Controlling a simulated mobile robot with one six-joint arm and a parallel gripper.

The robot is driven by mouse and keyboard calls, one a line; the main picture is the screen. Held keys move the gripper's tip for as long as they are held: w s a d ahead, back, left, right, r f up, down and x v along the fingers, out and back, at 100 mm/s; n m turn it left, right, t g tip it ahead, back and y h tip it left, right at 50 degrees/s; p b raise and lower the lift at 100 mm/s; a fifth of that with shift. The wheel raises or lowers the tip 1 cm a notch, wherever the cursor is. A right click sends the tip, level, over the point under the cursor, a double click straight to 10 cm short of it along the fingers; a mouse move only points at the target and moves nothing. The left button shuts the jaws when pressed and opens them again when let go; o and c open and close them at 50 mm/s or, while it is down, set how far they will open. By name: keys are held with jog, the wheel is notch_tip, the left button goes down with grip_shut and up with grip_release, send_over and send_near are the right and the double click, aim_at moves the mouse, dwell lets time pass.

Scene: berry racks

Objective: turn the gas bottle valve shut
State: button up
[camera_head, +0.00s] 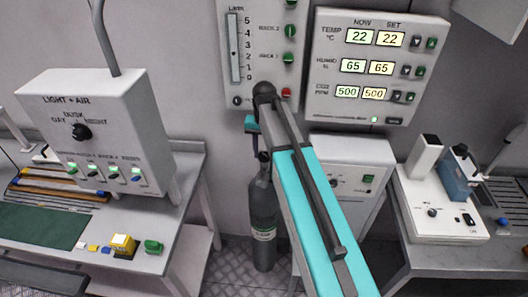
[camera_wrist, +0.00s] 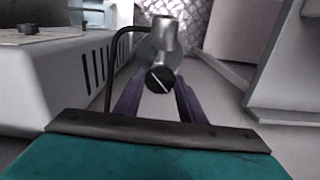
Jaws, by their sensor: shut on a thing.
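The grey gas bottle (camera_head: 264,215) stands upright on the floor between the left bench and the white cabinet. Its top is partly hidden behind my arm in the head view. In the wrist view the valve knob (camera_wrist: 159,79) is round and black with a white line running slantwise across its face. A metal valve body (camera_wrist: 163,35) is behind it, with a thin dark hose curving off to the left. My gripper (camera_wrist: 158,92) has its two purple fingers on either side of the knob, shut on it. In the head view my gripper (camera_head: 254,143) is at the bottle's top.
A light-and-air box (camera_head: 95,125) stands on the left bench (camera_head: 185,185). The white cabinet (camera_head: 350,160) is close on the right of the bottle. Control panels (camera_head: 377,65) hang on the wall above. Patterned floor (camera_head: 230,270) shows around the bottle.

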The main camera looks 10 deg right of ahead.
aim_at(264, 155)
jog(key=shift+n, duration=0.4)
jog(key=n, duration=0.4)
jog(key=shift+b, duration=0.4)
jog(key=n, duration=0.4)
jog(key=shift+n, duration=0.4)
jog(key=o, duration=1)
jog(key=shift+o, duration=0.2)
jog(key=shift+r, duration=0.15)
notch_tip(264, 155, up, 13)
jog(key=b, duration=0.4)
jog(key=shift+r, duration=0.2)
